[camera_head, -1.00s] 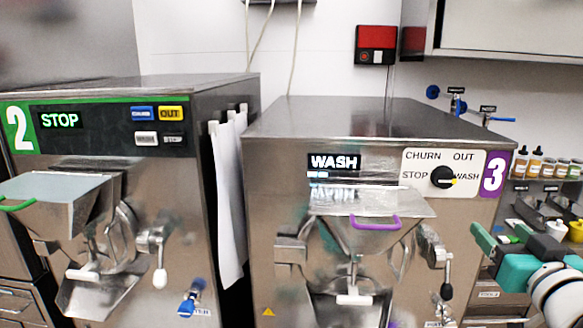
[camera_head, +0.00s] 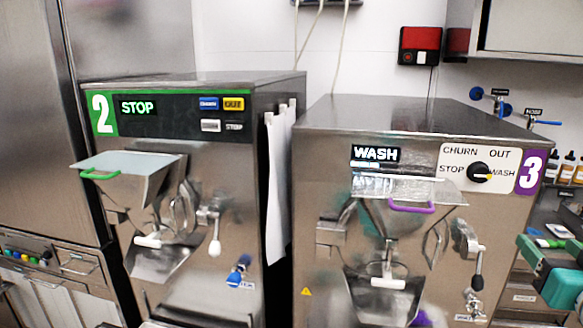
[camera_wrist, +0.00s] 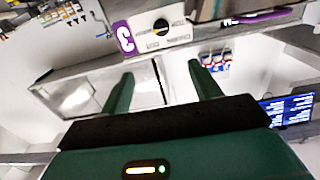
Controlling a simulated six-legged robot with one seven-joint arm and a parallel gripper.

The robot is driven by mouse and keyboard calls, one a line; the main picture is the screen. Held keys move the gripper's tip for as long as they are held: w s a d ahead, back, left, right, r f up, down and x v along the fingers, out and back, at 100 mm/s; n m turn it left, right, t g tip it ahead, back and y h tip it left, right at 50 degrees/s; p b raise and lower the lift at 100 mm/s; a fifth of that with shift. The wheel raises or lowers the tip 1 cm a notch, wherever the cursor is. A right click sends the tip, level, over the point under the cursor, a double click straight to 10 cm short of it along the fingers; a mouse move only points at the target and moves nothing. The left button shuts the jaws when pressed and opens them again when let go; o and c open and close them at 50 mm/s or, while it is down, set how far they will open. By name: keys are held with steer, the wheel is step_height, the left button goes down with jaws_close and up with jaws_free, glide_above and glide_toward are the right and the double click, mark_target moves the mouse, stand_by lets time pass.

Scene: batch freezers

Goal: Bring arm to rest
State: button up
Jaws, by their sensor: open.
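My gripper (camera_wrist: 161,68) shows in the wrist view with its two green fingers well apart and nothing between them. In the head view, part of my arm with the green gripper (camera_head: 548,268) is at the right edge, in front of the side of machine 3. The rest of the arm is outside that view. Machine 3 (camera_head: 330,215) shows WASH on its display, and its knob (camera_head: 478,172) points towards WASH. Machine 3's panel also shows upside down in the wrist view (camera_wrist: 158,28), beyond the fingers.
Machine 2 (camera_head: 200,225) shows STOP and stands left of machine 3, with a narrow gap between them. A steel cabinet (camera_head: 35,110) stands at the far left. Bottles (camera_head: 567,167) and a shelf stand at the right. A red box (camera_head: 420,45) hangs on the wall.

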steer(key=s+a+f+n+g+y, duration=0.1)
steer(key=a+f+g, duration=0.2)
steer(key=a+f, duration=0.3)
steer(key=s+a+f+n+g+y, duration=0.1)
steer(key=a+f+g, duration=0.3)
steer(key=a, duration=0.8)
steer(key=s+a+f+n+g+y, duration=0.1)
steer(key=a+f+g+y, duration=0.2)
steer(key=a+f, duration=0.4)
steer(key=shift+a+f+n+g, duration=0.3)
steer(key=shift+a+f+g, duration=0.1)
steer(key=shift+a+g, duration=0.4)
